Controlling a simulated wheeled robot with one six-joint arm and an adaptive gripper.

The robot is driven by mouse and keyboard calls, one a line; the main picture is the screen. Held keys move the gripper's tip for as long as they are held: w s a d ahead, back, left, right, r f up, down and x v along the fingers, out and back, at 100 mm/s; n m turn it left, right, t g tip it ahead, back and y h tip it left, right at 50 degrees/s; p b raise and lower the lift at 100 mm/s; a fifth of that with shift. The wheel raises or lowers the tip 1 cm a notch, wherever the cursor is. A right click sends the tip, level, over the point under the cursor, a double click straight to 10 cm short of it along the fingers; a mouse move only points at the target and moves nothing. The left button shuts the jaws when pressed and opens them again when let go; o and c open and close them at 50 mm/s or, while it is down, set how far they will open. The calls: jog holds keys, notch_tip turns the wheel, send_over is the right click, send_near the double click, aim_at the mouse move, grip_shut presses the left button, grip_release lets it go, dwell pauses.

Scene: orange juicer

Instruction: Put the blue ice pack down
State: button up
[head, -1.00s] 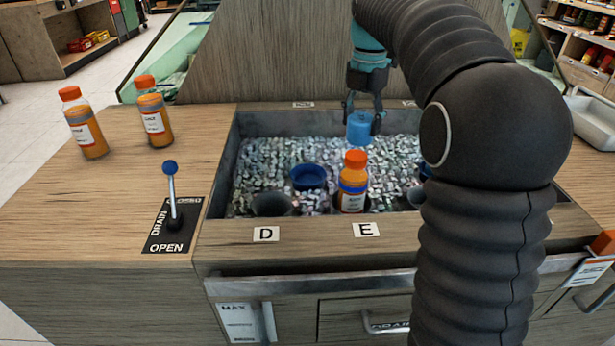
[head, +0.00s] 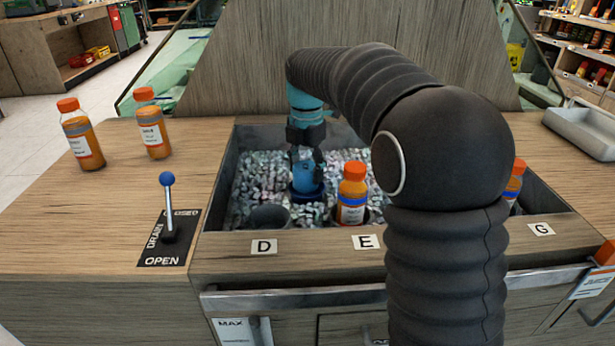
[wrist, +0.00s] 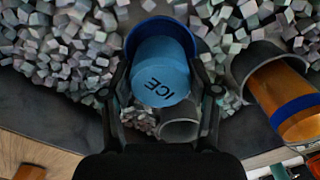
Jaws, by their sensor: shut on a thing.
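The blue ice pack (head: 307,174), a light blue cylinder, is between the fingers of my gripper (head: 306,165). In the wrist view the ice pack (wrist: 165,75) shows its "ICE" lettering, with a finger on each side. My gripper is shut on it. A dark blue round cup (head: 305,196) lies just below the ice pack among the ice cubes. In the wrist view the cup's rim (wrist: 160,27) curves around the pack's far side. I cannot tell whether the pack rests on the cup's bottom.
The sunken bin holds ice cubes (head: 250,185). A juice bottle (head: 352,198) stands in holder E, right of the cup; another bottle (head: 515,183) stands near G. Holder D (head: 268,217) is empty. A drain lever (head: 168,205) and two bottles stand on the left counter.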

aim_at(307, 166)
notch_tip(307, 166, down, 2)
jog(key=shift+f, duration=0.1)
jog(key=o, duration=1.3)
jog(key=shift+c, duration=0.2)
notch_tip(307, 166, up, 12)
jog(key=shift+p, duration=0.9)
jog(key=shift+d, duration=0.1)
